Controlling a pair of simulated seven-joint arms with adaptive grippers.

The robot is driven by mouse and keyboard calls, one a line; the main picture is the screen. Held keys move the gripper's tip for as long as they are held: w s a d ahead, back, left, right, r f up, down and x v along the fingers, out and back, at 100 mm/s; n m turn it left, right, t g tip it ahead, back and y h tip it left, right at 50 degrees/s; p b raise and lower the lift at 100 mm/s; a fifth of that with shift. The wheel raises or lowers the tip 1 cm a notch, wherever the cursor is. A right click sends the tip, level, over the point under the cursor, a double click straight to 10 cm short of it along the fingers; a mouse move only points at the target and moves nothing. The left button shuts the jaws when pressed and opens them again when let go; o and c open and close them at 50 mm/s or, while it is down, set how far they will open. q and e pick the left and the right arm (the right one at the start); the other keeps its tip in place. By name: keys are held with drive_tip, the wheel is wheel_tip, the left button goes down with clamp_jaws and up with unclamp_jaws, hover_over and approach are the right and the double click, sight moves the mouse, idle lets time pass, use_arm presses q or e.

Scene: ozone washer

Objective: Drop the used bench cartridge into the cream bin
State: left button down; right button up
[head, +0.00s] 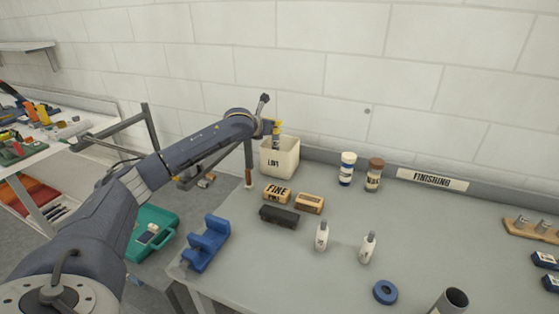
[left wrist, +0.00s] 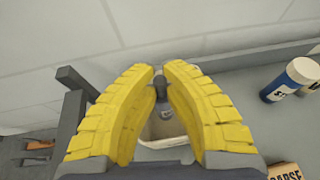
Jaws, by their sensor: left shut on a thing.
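The cream bin (head: 270,164) stands at the back left of the grey bench, with dark lettering on its front. My left gripper (head: 277,133) is above its opening, with yellow fingers pointing down. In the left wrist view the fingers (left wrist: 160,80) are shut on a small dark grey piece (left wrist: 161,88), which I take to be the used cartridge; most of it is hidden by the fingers. The bin (left wrist: 165,142) shows below and between the fingers. My right gripper is in neither view.
Right of the bin stand a blue-and-white jar (head: 347,168) and a brown-capped jar (head: 374,174). In front lie a FINE box (head: 277,193), another tan box (head: 309,203) and a dark block (head: 279,215). A blue cradle (head: 205,243) sits at the bench's left edge.

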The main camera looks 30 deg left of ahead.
use_arm(q)
drive_tip(key=c, duration=1.4)
unclamp_jaws()
drive_tip(key=shift+c, duration=0.2)
drive_tip(key=v, duration=1.2)
